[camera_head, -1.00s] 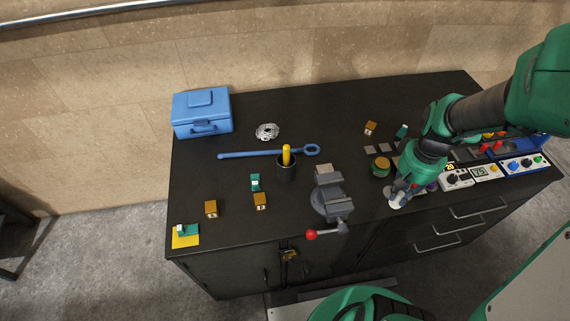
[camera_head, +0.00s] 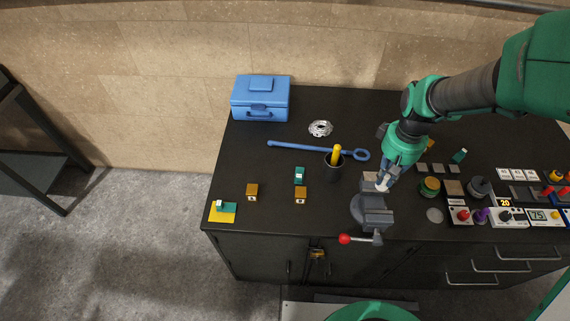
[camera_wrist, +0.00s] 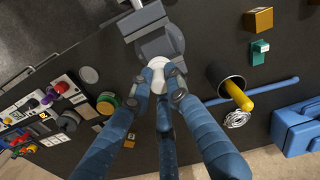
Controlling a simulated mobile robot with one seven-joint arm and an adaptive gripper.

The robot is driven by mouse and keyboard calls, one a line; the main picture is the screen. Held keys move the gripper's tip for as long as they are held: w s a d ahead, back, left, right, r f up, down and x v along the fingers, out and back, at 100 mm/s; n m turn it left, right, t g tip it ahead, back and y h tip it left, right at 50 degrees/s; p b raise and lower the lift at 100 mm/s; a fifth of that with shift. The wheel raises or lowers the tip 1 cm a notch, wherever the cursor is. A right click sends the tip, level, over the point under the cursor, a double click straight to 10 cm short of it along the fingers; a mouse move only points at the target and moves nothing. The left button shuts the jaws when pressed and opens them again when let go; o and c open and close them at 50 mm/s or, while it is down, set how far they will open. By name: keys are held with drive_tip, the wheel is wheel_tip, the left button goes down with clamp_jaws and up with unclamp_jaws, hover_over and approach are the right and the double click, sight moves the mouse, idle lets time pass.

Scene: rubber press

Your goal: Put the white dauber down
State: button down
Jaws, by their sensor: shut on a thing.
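My gripper (camera_head: 385,179) is shut on the white dauber (camera_head: 382,187), which shows as a small pale piece below the fingers in the head view. In the wrist view the dauber's round white end (camera_wrist: 173,75) sits between the blue fingers of my gripper (camera_wrist: 162,84). The vise also shows just beyond the dauber in the wrist view (camera_wrist: 158,42). I cannot tell whether the dauber touches the vise or hangs above it. The fingers hide part of it.
A black cup (camera_head: 333,172) with a yellow-handled tool stands left of my gripper. A green jar (camera_head: 429,188), a dark round pot (camera_head: 479,187) and a flat grey disc (camera_head: 435,215) lie to the right. A blue wrench (camera_head: 300,147) lies behind. The front left tabletop has free room.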

drive_tip(key=w+a+n, duration=0.2)
drive_tip(key=a+n, duration=0.3)
drive_tip(key=a, duration=1)
drive_tip(key=w+a+n, duration=0.2)
drive_tip(key=a+n, duration=0.3)
drive_tip(key=a, duration=1)
wheel_tip(320, 180, down, 12)
drive_tip(key=shift+a+r, duration=0.25)
drive_tip(key=shift+a, duration=0.2)
drive_tip(key=w+a, duration=0.2)
drive_tip(key=w, duration=0.2)
drive_tip(key=w+a+f, duration=0.1)
drive_tip(key=w+a, duration=0.1)
drive_tip(key=w, duration=0.3)
drive_tip(key=w+a, duration=0.3)
drive_tip(key=w, duration=0.2)
drive_tip(key=shift+w+f+b, duration=0.1)
drive_tip(key=shift+f+b, duration=0.15)
drive_tip(key=shift+b, duration=0.15)
drive_tip(key=shift+f, duration=1.75)
